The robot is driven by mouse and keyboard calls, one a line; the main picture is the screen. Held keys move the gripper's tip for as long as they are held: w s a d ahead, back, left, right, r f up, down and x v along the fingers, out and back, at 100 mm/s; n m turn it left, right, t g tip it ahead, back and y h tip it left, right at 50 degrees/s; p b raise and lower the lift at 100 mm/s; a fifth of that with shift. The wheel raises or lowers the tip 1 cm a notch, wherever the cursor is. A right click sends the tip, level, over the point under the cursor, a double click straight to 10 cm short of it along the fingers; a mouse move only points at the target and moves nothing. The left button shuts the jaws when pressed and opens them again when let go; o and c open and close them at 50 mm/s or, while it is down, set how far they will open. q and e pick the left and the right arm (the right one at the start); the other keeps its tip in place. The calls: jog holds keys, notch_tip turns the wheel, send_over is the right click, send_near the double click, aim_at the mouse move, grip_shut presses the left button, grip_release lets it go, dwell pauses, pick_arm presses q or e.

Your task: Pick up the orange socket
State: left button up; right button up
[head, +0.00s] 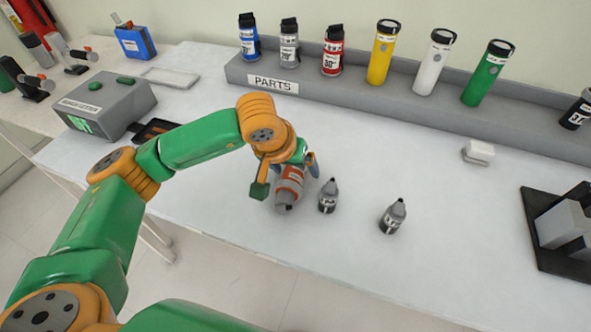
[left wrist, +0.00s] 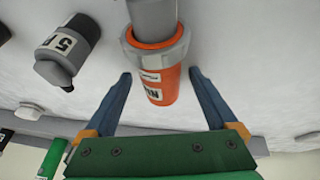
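The orange socket (head: 290,181) has a white label and a grey end and stands or lies on the white table; its pose is partly hidden by my left arm. In the left wrist view the orange socket (left wrist: 160,84) has a grey collar and a grey cylinder beyond it. My left gripper (head: 288,174) is at the socket. In the left wrist view its fingers (left wrist: 160,76) are spread on either side of the orange body, with a gap on both sides. My right gripper is not in view.
Two small grey-and-black pieces (head: 328,196) (head: 393,216) stand just right of the socket. A grey PARTS rack (head: 330,91) with several coloured cylinders runs along the back. A black fixture (head: 543,262) sits at the right. A grey button box (head: 104,104) is at the left.

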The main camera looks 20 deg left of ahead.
pick_arm(q)
grip_shut()
jog(key=shift+r, duration=0.1)
